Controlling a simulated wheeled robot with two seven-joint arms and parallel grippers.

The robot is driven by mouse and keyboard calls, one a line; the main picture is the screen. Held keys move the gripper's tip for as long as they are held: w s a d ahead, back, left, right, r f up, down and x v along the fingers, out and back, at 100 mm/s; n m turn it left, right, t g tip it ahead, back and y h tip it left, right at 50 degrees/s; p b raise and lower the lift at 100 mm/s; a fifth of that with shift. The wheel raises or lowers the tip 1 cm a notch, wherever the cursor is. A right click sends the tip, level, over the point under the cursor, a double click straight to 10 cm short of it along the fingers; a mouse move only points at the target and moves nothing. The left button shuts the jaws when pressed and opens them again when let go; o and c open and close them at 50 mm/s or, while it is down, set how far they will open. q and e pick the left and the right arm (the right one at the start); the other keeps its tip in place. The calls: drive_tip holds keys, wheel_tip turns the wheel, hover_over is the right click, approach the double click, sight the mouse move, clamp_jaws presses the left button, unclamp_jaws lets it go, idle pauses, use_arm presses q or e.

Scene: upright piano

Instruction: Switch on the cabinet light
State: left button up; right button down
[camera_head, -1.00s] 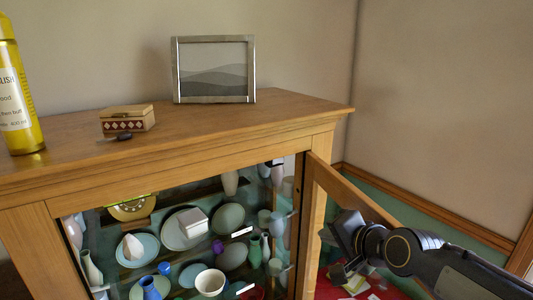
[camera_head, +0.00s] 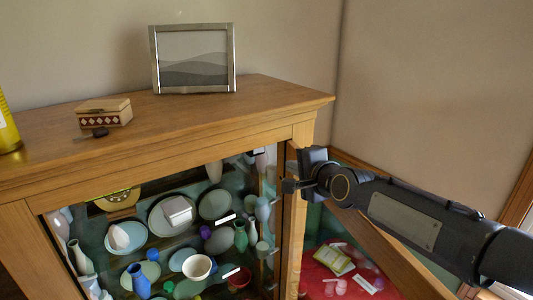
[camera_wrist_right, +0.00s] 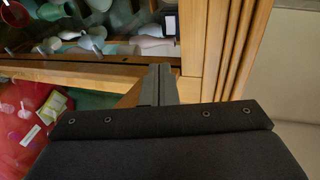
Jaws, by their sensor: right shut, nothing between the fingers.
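The wooden cabinet (camera_head: 150,165) has its front open, with the door (camera_head: 375,248) swung out at the right. A small white and dark piece (camera_head: 259,157) shows inside at the upper right; it also shows in the right wrist view (camera_wrist_right: 171,24). I cannot tell whether it is the light switch. No lamp glow is visible inside. My right gripper (camera_head: 289,186) is shut and empty, beside the right front post near the open door. In the right wrist view its closed fingers (camera_wrist_right: 160,83) point toward the opening's edge. My left gripper is not in view.
Plates, vases and bowls (camera_head: 197,267) crowd the shelves. A picture frame (camera_head: 193,58), a checkered box (camera_head: 104,113), a small dark object (camera_head: 100,132) and a yellow bottle (camera_head: 8,128) stand on top. A red surface with small items (camera_head: 340,262) shows behind the door.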

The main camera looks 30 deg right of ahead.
drive_tip(key=b, duration=0.7)
approach(264, 152)
wheel_tip(264, 152, down, 3)
drive_tip(key=w, duration=0.2)
drive_tip(key=w+b, duration=0.1)
drive_tip(key=w, duration=0.2)
drive_tip(key=shift+w+d+r, duration=0.1)
drive_tip(key=shift+r, duration=0.25)
drive_tip(key=shift+w+r+b, duration=0.1)
drive_tip(key=shift+w+b, duration=0.2)
drive_tip(key=shift+w, duration=0.2)
drive_tip(key=shift+w+d+n+b, duration=0.2)
drive_tip(key=shift+n+b, duration=0.1)
drive_tip(key=shift+b, duration=0.65)
